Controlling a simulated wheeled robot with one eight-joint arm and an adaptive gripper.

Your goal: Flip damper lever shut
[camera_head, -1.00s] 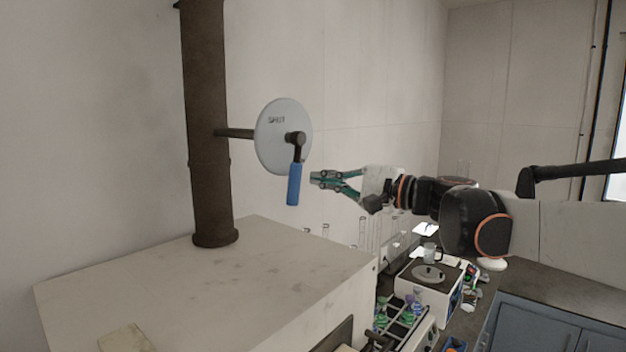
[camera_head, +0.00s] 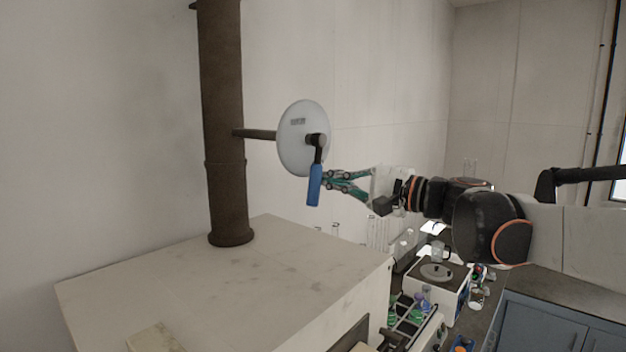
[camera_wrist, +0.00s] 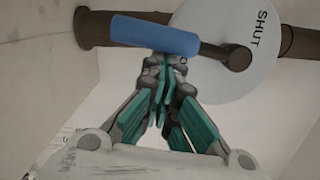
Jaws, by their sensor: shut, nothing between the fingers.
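The damper lever (camera_head: 315,184) has a blue handle that hangs down from a dark pivot on a round pale disc (camera_head: 297,120). The disc sits on a dark rod from the brown pipe (camera_head: 224,120). My gripper (camera_head: 325,180) is shut and empty, its green fingers just right of the blue handle. In the wrist view the blue handle (camera_wrist: 155,35) lies right at the tips of my gripper (camera_wrist: 162,70), and the disc (camera_wrist: 245,75) reads "SHUT" near its edge. I cannot tell if the fingertips touch the handle.
A pale bench-like block (camera_head: 230,285) stands below the lever, with the pipe rising from it. A white device (camera_head: 435,285) and a rack with coloured flasks (camera_head: 405,312) are lower right. A blue-grey cabinet (camera_head: 545,325) stands at the right.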

